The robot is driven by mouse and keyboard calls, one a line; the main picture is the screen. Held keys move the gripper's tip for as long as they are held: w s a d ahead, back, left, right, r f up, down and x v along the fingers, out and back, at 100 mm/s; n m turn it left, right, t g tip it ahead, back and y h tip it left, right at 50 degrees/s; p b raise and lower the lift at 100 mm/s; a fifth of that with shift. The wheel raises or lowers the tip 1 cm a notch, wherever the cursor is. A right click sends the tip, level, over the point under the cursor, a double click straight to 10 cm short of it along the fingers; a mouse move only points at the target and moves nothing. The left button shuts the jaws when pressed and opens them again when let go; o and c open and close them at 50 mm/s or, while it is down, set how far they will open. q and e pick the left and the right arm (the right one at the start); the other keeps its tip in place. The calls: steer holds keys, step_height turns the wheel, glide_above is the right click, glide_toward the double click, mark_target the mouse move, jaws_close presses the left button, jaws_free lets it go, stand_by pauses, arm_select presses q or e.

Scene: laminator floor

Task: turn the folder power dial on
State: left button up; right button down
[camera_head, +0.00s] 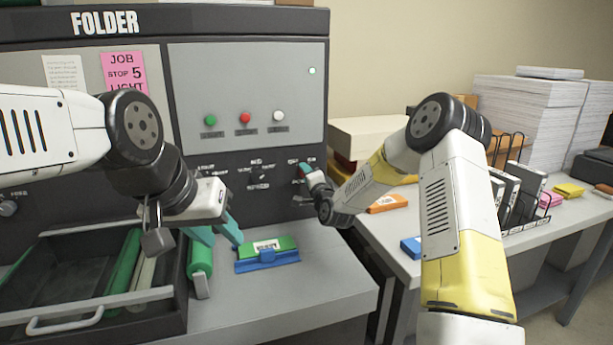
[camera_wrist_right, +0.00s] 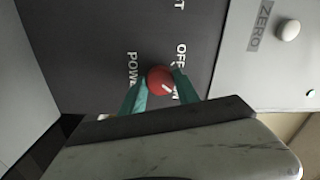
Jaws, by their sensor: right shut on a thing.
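The folder power dial (camera_wrist_right: 160,79) is a round red knob with a short white mark, on a dark panel in the right wrist view. Labels reading POW and OFF show beside it, and another label is partly hidden by a finger. The white mark sits on the knob's lower right, towards that partly hidden label. My right gripper (camera_wrist_right: 160,92) is shut on the dial, one teal finger on each side. In the head view my right gripper (camera_head: 306,172) reaches the panel's right end and mostly hides the dial. My left gripper (camera_head: 217,234) is open and empty above the bench.
The FOLDER machine (camera_head: 250,95) has green, red and white buttons above the dial panel. A dark tray (camera_head: 90,310) with rolls stands front left. A green and blue block (camera_head: 268,257) lies on the bench. A side table (camera_head: 400,235) with paper stacks stands right.

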steer(key=shift+m, duration=0.5)
steer(key=c, duration=0.9)
jaws_free()
steer(key=v, duration=0.8)
steer(key=shift+w+f, duration=0.1)
